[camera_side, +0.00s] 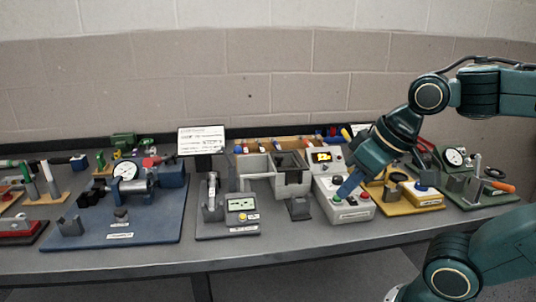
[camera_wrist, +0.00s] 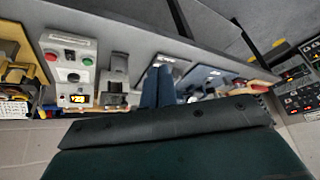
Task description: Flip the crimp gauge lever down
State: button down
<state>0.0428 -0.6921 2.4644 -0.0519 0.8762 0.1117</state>
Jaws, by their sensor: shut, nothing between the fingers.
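A gauge unit that I take for the crimp gauge (camera_side: 228,226) stands on a dark base plate near the middle of the side view. In the wrist view my gripper (camera_wrist: 158,72) partly hides the gauge area, so the lever is not clear there.
Grey bins (camera_side: 292,180) and a small dark block (camera_side: 299,208) stand between my gripper and the gauge. A blue board (camera_side: 150,232) with a dial and motor lies left of the gauge. A sign (camera_side: 201,140) stands behind. The table's front strip is clear.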

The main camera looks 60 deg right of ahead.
jog(key=w+d+r+m+t+y, duration=0.15)
jog(key=w+d+m, duration=0.25)
jog(key=w+m, duration=0.45)
jog(key=w+d+f+m+y, duration=0.1)
jog(key=w+d+m+y, duration=0.15)
jog(key=w+m, duration=0.6)
jog(key=w+d+f+m+t, duration=0.1)
jog(key=w+d+m, duration=0.2)
jog(key=d, duration=0.3)
jog(key=w+d+f+m+t+y, duration=0.1)
jog(key=w+d+f+m, duration=0.1)
jog(key=d+m, duration=0.3)
jog(key=w+d+f+m+t+y, duration=0.1)
jog(key=w+d+m, duration=0.2)
jog(key=d, duration=0.4)
jog(key=shift+w+f+m, duration=0.35)
jog(key=shift+f+m, duration=0.05)
jog(key=shift+m, duration=0.3)
jog(key=shift+a, duration=0.1)
jog(key=w+r+x, duration=0.1)
jog(key=r+x, duration=0.1)
jog(key=x, duration=1)
jog(key=shift+w+a, duration=0.5)
jog(key=shift+a, duration=0.05)
